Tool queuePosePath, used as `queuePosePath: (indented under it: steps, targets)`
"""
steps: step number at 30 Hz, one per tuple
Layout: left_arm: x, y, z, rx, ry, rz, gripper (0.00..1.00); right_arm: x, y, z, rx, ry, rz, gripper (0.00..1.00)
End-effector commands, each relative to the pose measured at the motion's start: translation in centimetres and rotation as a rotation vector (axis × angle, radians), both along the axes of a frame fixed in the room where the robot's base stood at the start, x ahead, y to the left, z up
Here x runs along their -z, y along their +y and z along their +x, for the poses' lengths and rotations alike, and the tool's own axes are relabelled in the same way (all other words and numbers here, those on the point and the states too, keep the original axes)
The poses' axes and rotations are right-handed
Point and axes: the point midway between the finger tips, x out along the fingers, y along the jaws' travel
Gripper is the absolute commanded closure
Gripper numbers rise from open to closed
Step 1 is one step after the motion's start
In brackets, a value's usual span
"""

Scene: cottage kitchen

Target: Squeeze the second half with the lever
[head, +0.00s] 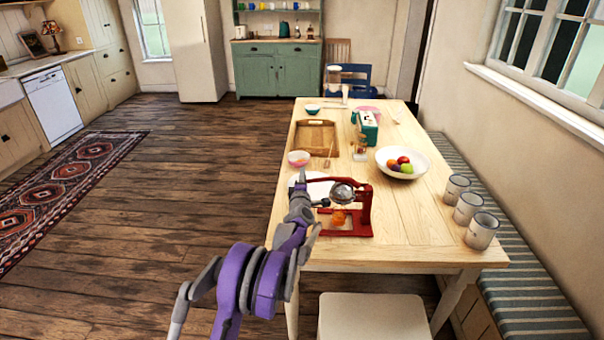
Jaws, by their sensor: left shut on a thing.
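The red lever juicer (364,205) stands near the front edge of the wooden table. Its silver metal press part (342,192) is over the frame's opening. A small orange thing (339,218) shows low in that opening; I cannot tell whether it is a fruit half or juice in a vessel. My left gripper (316,203) is at the left side of the juicer, shut on the end of the lever (325,202), which is mostly hidden by the gripper. My right gripper is out of view.
A white plate (318,189) lies just behind the juicer. Several mugs (468,205) stand along the right edge. A stool (372,315) is in front of the table.

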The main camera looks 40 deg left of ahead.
Motion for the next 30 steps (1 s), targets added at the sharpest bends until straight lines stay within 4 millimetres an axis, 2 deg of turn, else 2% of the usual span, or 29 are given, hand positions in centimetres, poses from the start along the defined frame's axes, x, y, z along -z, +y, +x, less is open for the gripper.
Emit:
queuePosePath:
  steps: [5,17,18,22,30]
  targets:
    - [0.71,-0.19,0.12,0.002,0.002,0.002,1.00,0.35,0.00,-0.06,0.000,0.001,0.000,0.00]
    - [0.77,-0.27,0.19,0.003,0.003,0.002,1.00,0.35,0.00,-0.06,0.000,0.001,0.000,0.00]
    - [0.77,-0.28,0.20,0.003,0.003,0.002,0.68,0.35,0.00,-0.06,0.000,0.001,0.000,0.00]
    - [0.76,-0.26,0.19,0.003,0.003,0.002,0.44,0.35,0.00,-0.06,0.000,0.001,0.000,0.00]
    - [0.75,-0.25,0.08,0.002,0.003,0.002,0.43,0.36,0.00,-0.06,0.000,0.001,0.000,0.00]
